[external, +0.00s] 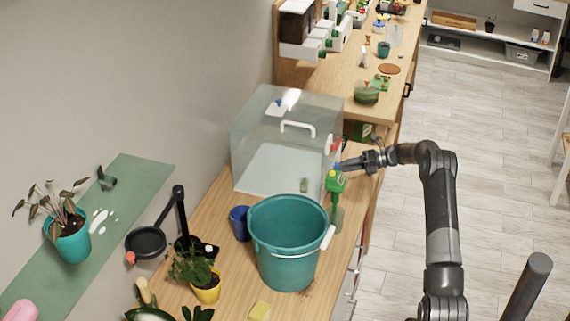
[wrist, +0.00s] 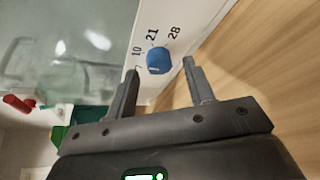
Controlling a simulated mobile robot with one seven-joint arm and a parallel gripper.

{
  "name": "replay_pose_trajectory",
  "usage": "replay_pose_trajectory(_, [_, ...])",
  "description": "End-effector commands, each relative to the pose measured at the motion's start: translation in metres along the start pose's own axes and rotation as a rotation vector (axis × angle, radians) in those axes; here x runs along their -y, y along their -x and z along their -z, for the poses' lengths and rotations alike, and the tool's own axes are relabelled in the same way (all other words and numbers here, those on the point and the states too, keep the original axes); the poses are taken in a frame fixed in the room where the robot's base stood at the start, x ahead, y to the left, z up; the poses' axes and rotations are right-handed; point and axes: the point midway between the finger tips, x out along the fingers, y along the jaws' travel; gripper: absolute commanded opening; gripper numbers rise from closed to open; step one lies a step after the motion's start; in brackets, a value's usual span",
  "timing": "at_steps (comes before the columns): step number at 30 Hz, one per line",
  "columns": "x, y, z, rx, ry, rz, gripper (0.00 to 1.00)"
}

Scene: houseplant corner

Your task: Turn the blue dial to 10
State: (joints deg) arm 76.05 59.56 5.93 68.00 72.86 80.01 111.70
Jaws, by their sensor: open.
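The blue dial (wrist: 158,60) shows in the wrist view on a white panel (wrist: 178,16), with the printed numbers 10, 21 and 28 along its upper side. A small pale mark shows low on the dial, but I cannot tell for sure which number it points to. My gripper (wrist: 160,67) is open, one finger on each side of the dial, with gaps visible and no clear contact. In the external view my gripper (external: 350,164) is at the right front side of the clear glass case (external: 262,125). I cannot clearly pick out the dial there.
A green spray bottle (external: 336,200) stands close below my gripper. A large teal bucket (external: 287,250) and a blue cup (external: 240,222) are nearby on the wooden bench (external: 222,200). A red part (wrist: 18,104) shows at the left in the wrist view. Open floor lies to the right.

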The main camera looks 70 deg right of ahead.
Motion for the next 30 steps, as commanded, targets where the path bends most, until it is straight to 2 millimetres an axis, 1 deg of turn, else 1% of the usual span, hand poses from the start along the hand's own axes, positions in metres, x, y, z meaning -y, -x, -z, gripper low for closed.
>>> replay_pose_trajectory(1, [0.001,0.01,-0.001,0.002,0.0,0.003,0.48])
replay_pose_trajectory(9, [0.0,0.064,-0.001,0.003,0.002,0.003,0.48])
replay_pose_trajectory(13, [0.0,0.083,-0.001,0.002,0.002,0.003,0.48])
replay_pose_trajectory(15, [0.0,0.089,0.0,0.001,0.001,0.002,0.48])
replay_pose_trajectory(19, [0.0,0.095,0.0,0.0,0.001,0.001,0.48])
replay_pose_trajectory(30, [0.0,0.095,0.0,0.0,0.001,0.001,0.48])
